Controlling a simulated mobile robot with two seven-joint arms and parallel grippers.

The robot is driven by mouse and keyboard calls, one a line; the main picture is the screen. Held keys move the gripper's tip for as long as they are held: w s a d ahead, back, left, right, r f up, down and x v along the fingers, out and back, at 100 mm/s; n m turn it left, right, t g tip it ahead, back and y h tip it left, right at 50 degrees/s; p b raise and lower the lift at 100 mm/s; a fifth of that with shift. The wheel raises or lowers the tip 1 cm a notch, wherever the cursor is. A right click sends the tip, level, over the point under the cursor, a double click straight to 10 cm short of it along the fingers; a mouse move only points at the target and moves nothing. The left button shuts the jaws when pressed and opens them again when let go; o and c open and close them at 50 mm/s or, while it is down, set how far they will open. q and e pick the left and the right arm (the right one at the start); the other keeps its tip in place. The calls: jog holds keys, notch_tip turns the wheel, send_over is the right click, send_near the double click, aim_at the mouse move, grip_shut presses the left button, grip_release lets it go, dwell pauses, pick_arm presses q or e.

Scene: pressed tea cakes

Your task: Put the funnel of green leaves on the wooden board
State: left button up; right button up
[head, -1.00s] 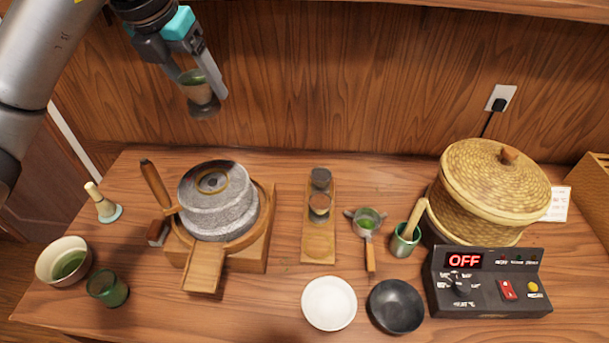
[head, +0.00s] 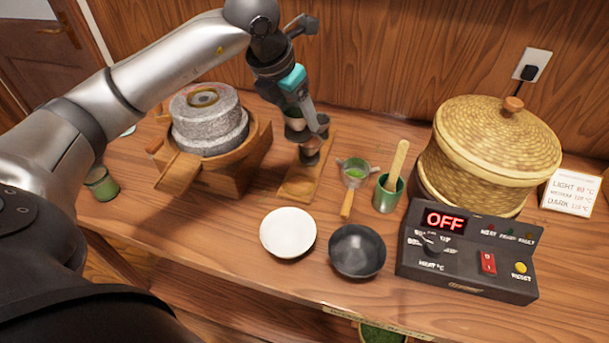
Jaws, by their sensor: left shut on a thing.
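My left gripper (head: 303,122) is shut on the funnel of green leaves (head: 294,121), a small pale and grey cup shape with green at its top. A gripper finger covers part of it. The wooden board (head: 298,188) is a narrow strip on the table, its front part bare. The held funnel is over or beside the board's back left end; I cannot tell whether it touches anything. A brown cup (head: 309,153) stands on the board just in front, and a dark cup (head: 321,122) stands behind it. My right gripper is out of view.
The stone mill (head: 208,130) stands close to the left. A strainer (head: 355,173) and a green cup with a whisk handle (head: 388,192) are to the right. A white plate (head: 288,233) and black bowl (head: 357,251) are in front. A basket (head: 496,150) and control box (head: 468,250) stand farther right.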

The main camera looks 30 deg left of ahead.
pick_arm(q)
notch_tip(320, 180, down, 11)
jog(key=shift+b, duration=0.5)
jog(key=shift+f, duration=1.95)
jog(key=shift+b, duration=0.3)
jog(key=shift+f, duration=0.2)
jog(key=o, duration=1.4)
jog(key=shift+r, duration=0.15)
